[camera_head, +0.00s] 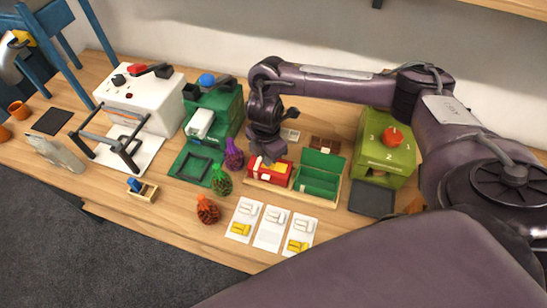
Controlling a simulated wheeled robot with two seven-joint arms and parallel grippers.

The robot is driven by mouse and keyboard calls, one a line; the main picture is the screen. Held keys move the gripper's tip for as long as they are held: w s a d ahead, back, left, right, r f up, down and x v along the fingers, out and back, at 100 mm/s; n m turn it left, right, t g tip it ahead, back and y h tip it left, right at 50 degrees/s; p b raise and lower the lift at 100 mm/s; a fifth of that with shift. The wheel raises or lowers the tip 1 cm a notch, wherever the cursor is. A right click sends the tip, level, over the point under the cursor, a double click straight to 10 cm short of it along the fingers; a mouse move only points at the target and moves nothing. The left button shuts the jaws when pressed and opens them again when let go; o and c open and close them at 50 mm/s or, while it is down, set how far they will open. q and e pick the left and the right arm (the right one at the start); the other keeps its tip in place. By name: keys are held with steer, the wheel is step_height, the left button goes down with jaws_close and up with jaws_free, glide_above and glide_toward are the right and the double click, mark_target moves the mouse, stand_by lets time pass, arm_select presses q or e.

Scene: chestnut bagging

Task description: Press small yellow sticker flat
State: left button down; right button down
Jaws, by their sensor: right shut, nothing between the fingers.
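My right gripper (268,159) points down at the far end of a small red box (257,171), shut with nothing between its fingers. Its tips are close over the box; I cannot tell whether they touch it. A small pale yellow patch (283,168) shows on the box top, just right of the fingers. The fingers hide part of the box top, so I cannot tell whether a sticker lies under them or is flat. Yellow pieces (240,229) (297,246) lie on white cards at the front. My left gripper is not in view.
The red box sits in a wooden tray beside an open green box (316,184). Red, green and purple net bags (208,210) lie left of it. A green machine with a red knob (388,150) stands right. White (139,99) and green (213,110) machines stand left.

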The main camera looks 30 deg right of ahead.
steer(key=shift+r+p, duration=3.5)
steer(key=shift+f, duration=0.1)
